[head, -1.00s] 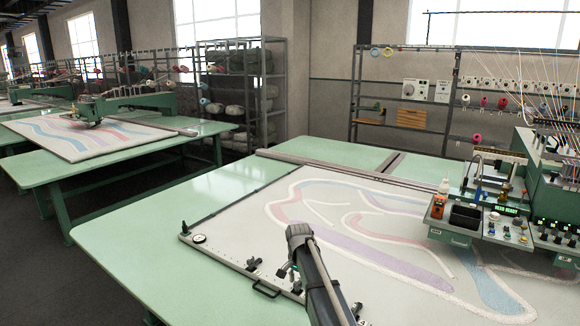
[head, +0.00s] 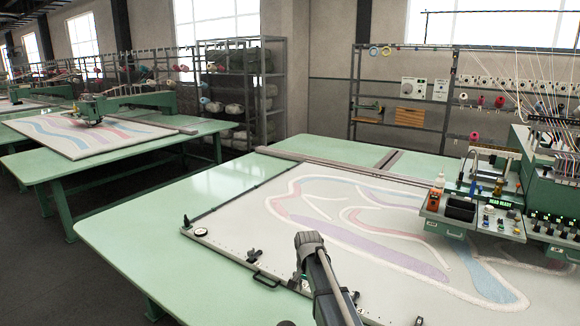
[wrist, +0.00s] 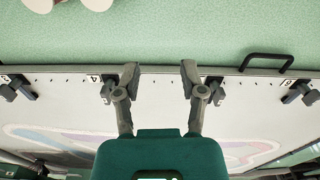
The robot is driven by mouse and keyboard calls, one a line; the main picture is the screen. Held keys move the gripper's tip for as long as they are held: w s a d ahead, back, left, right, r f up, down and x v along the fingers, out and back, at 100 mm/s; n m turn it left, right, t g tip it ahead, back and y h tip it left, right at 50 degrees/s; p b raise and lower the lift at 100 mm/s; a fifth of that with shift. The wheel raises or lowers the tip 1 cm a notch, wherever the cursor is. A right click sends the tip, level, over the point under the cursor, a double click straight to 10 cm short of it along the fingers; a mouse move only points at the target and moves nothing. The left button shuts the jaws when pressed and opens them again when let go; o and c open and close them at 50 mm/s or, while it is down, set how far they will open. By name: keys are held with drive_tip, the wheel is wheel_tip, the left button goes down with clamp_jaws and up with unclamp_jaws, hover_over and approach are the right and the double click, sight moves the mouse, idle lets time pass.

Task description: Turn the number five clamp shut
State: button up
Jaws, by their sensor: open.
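In the wrist view my gripper (wrist: 159,80) is open and empty, its two fingers apart over the frame's edge strip. The number four clamp (wrist: 108,90), a small dark lever clamp by a "4" label, sits beside the left finger. Another dark clamp (wrist: 216,91) sits just right of the right finger, between the 4 and 6 labels. Its label is hidden, and its place in the row fits number five. Whether its lever is turned shut is unclear. In the head view my arm hides most of the gripper.
The number three clamp (wrist: 18,88) and number six clamp (wrist: 302,92) stand further out. A black handle (wrist: 266,62) projects from the frame edge between the right finger and clamp six. The tufting machine (head: 480,205) stands on the right. Green tabletop (head: 135,225) is clear at left.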

drive_tip(key=s+d+f+n+b, duration=0.3)
drive_tip(key=s+d, duration=0.2)
drive_tip(key=s, duration=0.6)
drive_tip(key=s+d+f+n+b, duration=0.2)
drive_tip(key=s+d, duration=0.4)
drive_tip(key=s, duration=0.6)
wheel_tip(320, 180, down, 2)
drive_tip(key=shift+s+d+n+b, duration=0.3)
drive_tip(key=shift+n+b, duration=0.1)
drive_tip(key=shift+b, duration=0.4)
drive_tip(key=shift+w+d, duration=0.1)
drive_tip(key=shift+d, duration=0.05)
